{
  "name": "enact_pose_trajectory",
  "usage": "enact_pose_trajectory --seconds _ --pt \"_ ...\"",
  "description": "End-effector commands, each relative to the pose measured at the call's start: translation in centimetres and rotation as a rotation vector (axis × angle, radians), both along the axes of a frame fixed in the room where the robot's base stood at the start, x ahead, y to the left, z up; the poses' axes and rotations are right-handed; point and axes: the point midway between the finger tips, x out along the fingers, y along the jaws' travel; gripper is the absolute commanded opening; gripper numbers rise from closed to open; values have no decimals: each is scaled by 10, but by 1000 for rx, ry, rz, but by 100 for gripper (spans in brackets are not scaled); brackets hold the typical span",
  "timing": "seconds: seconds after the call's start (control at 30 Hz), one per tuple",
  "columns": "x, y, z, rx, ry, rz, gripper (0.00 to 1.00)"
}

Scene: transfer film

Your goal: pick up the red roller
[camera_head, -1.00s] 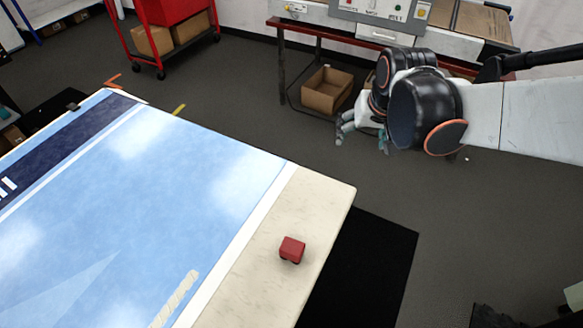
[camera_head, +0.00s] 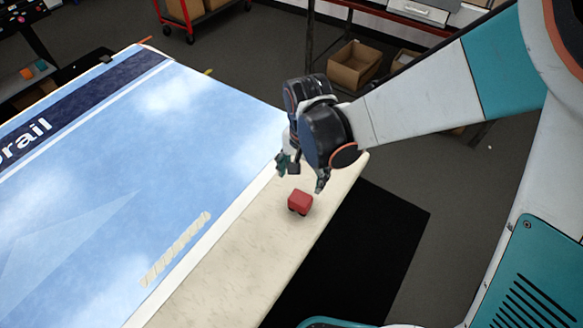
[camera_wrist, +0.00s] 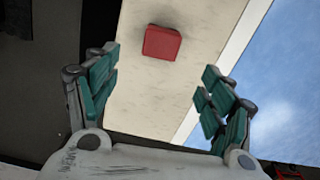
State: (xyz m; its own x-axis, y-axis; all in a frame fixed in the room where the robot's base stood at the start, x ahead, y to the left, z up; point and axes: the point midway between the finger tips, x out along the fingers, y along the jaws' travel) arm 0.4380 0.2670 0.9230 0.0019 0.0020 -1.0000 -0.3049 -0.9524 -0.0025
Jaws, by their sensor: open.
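The red roller (camera_head: 300,202) is a small red block-like piece on the bare cream strip at the table's edge. It also shows in the wrist view (camera_wrist: 161,43), ahead of my fingers and roughly between their lines. My gripper (camera_head: 302,177) is open and empty, just behind the roller in the head view. Its two teal-padded fingers stand wide apart in the wrist view (camera_wrist: 158,88). I see no contact between the fingers and the roller. The roller's underside is mostly hidden.
The table (camera_head: 262,240) carries a blue printed sheet (camera_head: 120,150) with a ridged pale strip (camera_head: 175,249) on it. A black mat (camera_head: 370,250) lies on the floor to the right. Cardboard boxes (camera_head: 355,66) stand at the back. The cream strip around the roller is clear.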

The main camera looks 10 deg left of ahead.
Motion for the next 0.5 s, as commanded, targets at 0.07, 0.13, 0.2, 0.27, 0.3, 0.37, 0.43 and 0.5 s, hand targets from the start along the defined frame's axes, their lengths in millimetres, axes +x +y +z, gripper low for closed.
enact_pose_trajectory --seconds 0.07,0.13,0.2,0.27,0.3,0.37,0.43,0.5 --pt "-1 1 -12 -3 3 -4 75" --pt "0 1 -25 -3 3 -5 75" --pt "1 1 -39 -2 3 -6 75" --pt "1 1 -51 -3 2 -6 75" --pt "1 1 -58 -3 2 -6 75" --pt "2 1 -68 -3 2 -6 75" --pt "2 1 -76 -3 2 -6 75" --pt "2 1 -82 -3 2 -6 75"
